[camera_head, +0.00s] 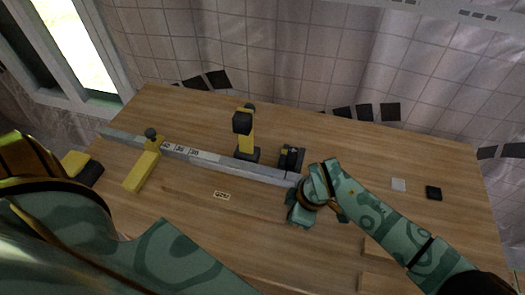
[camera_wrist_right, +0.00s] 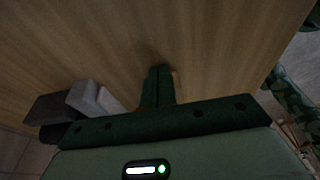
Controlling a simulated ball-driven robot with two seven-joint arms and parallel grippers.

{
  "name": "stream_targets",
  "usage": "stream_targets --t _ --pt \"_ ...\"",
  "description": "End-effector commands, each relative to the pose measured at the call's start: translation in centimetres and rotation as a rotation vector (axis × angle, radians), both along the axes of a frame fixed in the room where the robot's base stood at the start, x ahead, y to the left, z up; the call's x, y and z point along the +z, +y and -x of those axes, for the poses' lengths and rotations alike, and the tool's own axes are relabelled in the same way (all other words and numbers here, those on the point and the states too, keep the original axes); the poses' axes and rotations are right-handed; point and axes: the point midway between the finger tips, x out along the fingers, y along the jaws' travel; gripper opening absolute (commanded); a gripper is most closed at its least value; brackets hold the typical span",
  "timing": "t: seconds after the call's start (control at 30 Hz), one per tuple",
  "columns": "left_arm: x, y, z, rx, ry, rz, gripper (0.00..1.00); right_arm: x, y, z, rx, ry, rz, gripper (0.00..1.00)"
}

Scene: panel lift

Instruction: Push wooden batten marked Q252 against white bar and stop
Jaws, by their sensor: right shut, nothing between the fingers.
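The white bar (camera_head: 225,164), greyish with printed labels, runs slantwise across the bench. A small label (camera_head: 221,196), hard to read but like Q252, marks the wooden batten, which lies on the near side of the bar; its outline blends with the bench top. A strip of bench-coloured surface seems to separate label and bar. My right gripper (camera_head: 297,217) is low over the bench, near the bar's right end. Its fingers are shut and empty in the right wrist view (camera_wrist_right: 158,84); a thin wooden edge (camera_wrist_right: 177,84) shows beside them, contact unclear. My left gripper is out of view.
A yellow-and-black tool (camera_head: 245,135) stands behind the bar, with a black device (camera_head: 291,158) to its right. A yellow block (camera_head: 141,171) lies by the bar's left part. Wooden pieces (camera_head: 376,248) lie front right.

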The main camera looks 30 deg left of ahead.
Motion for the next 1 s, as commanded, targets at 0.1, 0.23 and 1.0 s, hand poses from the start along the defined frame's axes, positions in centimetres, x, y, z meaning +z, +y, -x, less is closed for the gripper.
stream_targets --t 0.1,0.23,1.0 --pt "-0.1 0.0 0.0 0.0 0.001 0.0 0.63 0.0 0.4 0.2 0.001 0.0 -0.001 0.0" --pt "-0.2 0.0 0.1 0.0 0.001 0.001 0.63 0.0 0.9 0.3 0.001 0.0 -0.001 0.0" --pt "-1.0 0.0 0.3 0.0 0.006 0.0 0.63 0.0 3.5 1.1 0.001 -0.001 -0.001 0.0"
